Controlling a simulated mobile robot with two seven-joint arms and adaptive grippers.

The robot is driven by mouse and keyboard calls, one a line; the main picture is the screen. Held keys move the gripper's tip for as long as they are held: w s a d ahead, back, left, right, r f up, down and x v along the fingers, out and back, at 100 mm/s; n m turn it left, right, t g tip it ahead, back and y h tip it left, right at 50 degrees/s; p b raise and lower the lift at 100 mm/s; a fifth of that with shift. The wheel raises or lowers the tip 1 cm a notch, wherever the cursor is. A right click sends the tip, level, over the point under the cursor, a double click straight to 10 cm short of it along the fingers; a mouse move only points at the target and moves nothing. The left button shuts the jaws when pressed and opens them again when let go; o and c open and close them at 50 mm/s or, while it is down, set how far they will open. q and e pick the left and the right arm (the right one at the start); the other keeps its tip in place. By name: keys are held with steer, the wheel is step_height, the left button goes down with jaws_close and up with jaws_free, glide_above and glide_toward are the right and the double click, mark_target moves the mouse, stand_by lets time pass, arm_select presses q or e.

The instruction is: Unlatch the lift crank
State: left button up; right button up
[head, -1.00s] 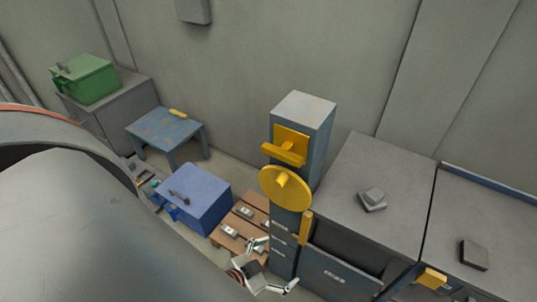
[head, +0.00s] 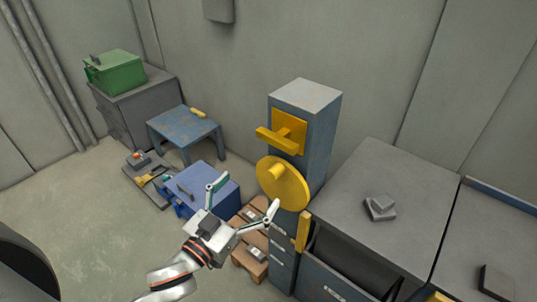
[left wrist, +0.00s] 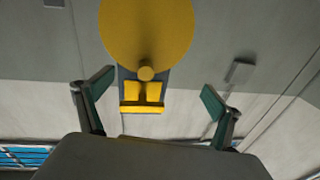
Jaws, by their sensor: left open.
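A blue-grey post (head: 304,93) stands against the wall. On its front is a yellow T-shaped handle (head: 279,138) on a yellow plate, with a round yellow disc (head: 287,182) with a stub knob below it. My left gripper (head: 243,198) is open and empty, in front of the post, left of and below the disc. In the left wrist view, the disc (left wrist: 146,28) and T-handle (left wrist: 142,106) show beyond the open fingers (left wrist: 157,95). I cannot tell which part is the latch. My right gripper is not in view.
A grey cabinet (head: 375,175) with a small grey block (head: 380,208) adjoins the post on the right. A blue table (head: 184,127) and green box (head: 115,69) stand behind.

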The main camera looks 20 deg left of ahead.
mark_target(274, 142)
arm_select(q)
steer(key=r+t+h+b, duration=0.1)
steer(key=r, duration=0.2)
steer(key=w+d+r+t+h+b, duration=0.1)
steer(key=r+b, duration=0.1)
steer(key=r, duration=0.1)
steer(key=d+r+t+h+b, duration=0.1)
steer(key=r+h, duration=0.1)
steer(key=r, duration=0.1)
steer(key=shift+w+d+r+m, duration=0.15)
steer(key=shift+w+r+m, duration=0.05)
steer(key=shift+r+m, duration=0.2)
steer(key=x, duration=0.5)
steer(key=shift+w+d+p, duration=0.1)
steer(key=shift+w+p, duration=0.1)
steer(key=shift+p, duration=0.2)
steer(key=shift+w+d+r, duration=0.1)
steer(key=shift+w+d, duration=0.1)
steer(key=shift+w, duration=0.4)
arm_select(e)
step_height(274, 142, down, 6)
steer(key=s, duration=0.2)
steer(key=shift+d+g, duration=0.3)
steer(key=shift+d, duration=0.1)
arm_select(q)
steer(key=shift+c, duration=0.4)
steer(key=c, duration=1)
